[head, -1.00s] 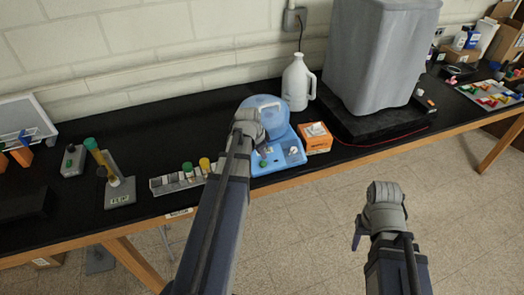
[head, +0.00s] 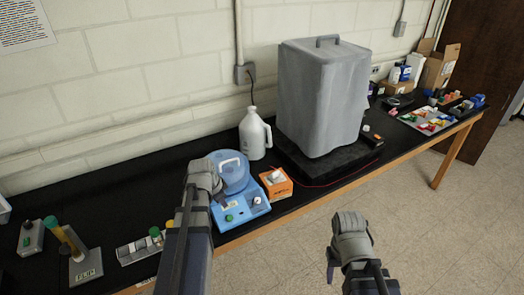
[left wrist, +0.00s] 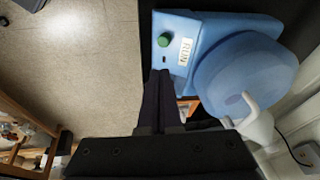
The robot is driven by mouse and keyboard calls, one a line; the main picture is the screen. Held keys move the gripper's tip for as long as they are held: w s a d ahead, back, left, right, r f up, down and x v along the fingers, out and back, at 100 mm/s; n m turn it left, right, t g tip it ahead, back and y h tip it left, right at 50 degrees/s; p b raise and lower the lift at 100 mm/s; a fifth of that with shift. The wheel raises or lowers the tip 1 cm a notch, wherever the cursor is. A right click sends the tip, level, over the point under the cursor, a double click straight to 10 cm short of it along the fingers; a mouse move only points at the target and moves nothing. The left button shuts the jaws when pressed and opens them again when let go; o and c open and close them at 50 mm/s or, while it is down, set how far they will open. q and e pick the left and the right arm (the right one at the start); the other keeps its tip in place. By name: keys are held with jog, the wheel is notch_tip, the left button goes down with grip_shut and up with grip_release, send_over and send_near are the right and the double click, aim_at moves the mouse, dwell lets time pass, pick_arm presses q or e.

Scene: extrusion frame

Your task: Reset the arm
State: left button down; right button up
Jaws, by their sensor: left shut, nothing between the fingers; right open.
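My left gripper (left wrist: 160,100) is shut and empty in the left wrist view, its dark fingertips pointing at the front edge of a blue device with a round lid. In the head view my left arm covers the left side of this device (head: 240,212), and the fingers are hidden behind the wrist. The device has a green knob (left wrist: 163,41) and a RUN label (left wrist: 185,50). Whether the fingertips touch it I cannot tell. My right gripper (head: 331,266) is open and empty over the floor in front of the bench; only part of its fingers shows.
An orange box (head: 276,185) and a white jug (head: 254,134) stand by the device. A grey covered block (head: 322,100) is to the right. A tube rack (head: 140,249) and a FLIP stand (head: 85,268) are at left. The floor (head: 440,230) before the bench is clear.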

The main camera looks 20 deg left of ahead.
pick_arm(q)
jog(key=shift+f, duration=0.1)
jog(key=s+d+f+n+g+b, duration=0.1)
jog(key=s+d+f+b, duration=0.3)
jog(key=d, duration=0.6)
jog(key=s+d+f+n+g+y+b, duration=0.1)
jog(key=s+d+f+b, duration=0.3)
jog(key=d, duration=0.6)
jog(key=s+d+f+n+g+b, duration=0.1)
jog(key=s+d+f+b, duration=0.3)
jog(key=d, duration=0.6)
jog(key=shift+s+f+g+y, duration=0.4)
jog(key=shift+s+f+g, duration=0.2)
jog(key=shift+s+g, duration=0.1)
jog(key=c, duration=1.6)
grip_release()
dwell(1.6)
